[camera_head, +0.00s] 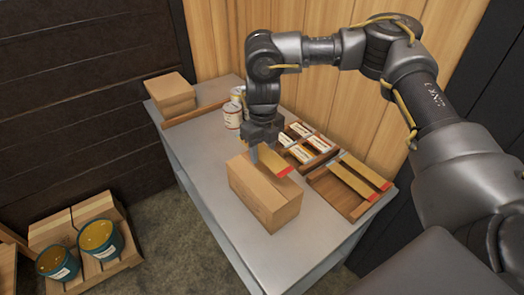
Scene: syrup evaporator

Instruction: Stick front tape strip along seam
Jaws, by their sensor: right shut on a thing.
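A closed cardboard box (260,199) stands on the grey table (212,184). My right gripper (258,148) is above the back of the box, pointing down. It is shut on a tan tape strip (271,160) with a red end. The strip is over the far part of the box top; I cannot tell whether it touches the box. The seam is hard to make out at this size. Two more tan strips with red ends, a near one (344,182) and a far one (364,171), lie in a wooden tray (324,186) to the right. My left gripper is not in view.
A wooden rack with several white labelled packets (301,153) sits behind the box. White bottles (233,114) and stacked cardboard (171,91) stand at the back left. Teal buckets (100,240) stand on a pallet on the floor. The table's front is clear.

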